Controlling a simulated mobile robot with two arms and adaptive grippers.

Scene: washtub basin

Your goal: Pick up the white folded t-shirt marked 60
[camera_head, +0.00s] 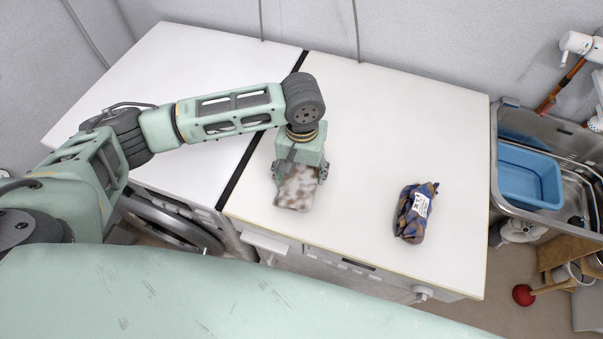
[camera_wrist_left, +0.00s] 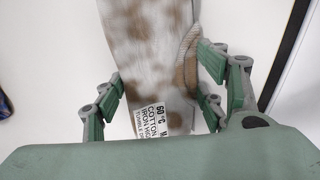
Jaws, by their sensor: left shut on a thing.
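The white folded t-shirt (camera_head: 296,190) has brown stains and lies near the front edge of the right white worktop in the head view. In the left wrist view the t-shirt (camera_wrist_left: 150,60) runs between the fingers, and its label reads "60 °C COTTON". My left gripper (camera_head: 300,172) points down over the t-shirt and is shut on it, with fingers on both sides (camera_wrist_left: 163,100). I cannot tell whether the t-shirt is lifted off the worktop. My right gripper is not in view.
A dark blue and brown folded garment (camera_head: 415,212) with a white label lies to the right on the worktop (camera_head: 400,120). A metal sink with a blue basin (camera_head: 530,176) stands at the far right. The worktop between the two garments is clear.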

